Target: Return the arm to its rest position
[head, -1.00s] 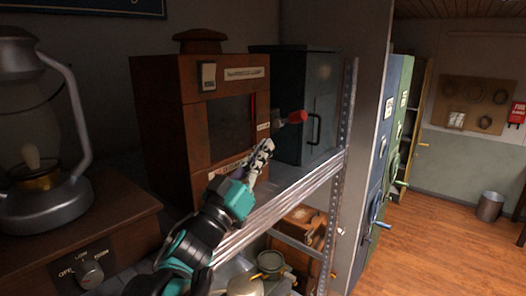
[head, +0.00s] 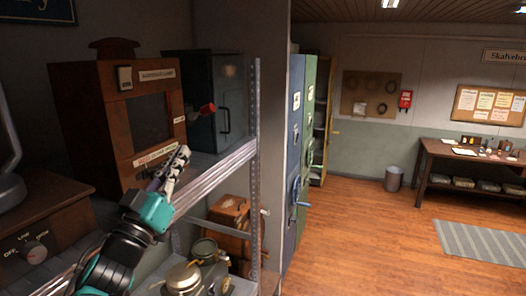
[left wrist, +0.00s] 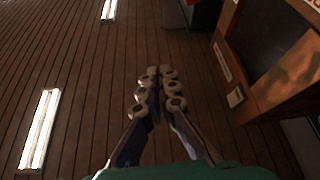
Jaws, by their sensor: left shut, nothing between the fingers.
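My left gripper (head: 174,170) is in front of the metal shelf, beside the lower front of a brown wooden cabinet with a dark window. Its fingers are shut and empty. In the left wrist view the closed fingers (left wrist: 155,90) point toward the plank ceiling, with the wooden cabinet (left wrist: 265,60) at the right. My left arm comes in from the lower left of the head view. My right gripper is in neither view.
The wooden cabinet (head: 95,128) and a dark metal box (head: 232,105) stand on the metal shelf (head: 225,168). A red-tipped lever (head: 207,108) sticks out between them. Below are metal pots (head: 185,278). Open wooden floor (head: 370,240) lies to the right.

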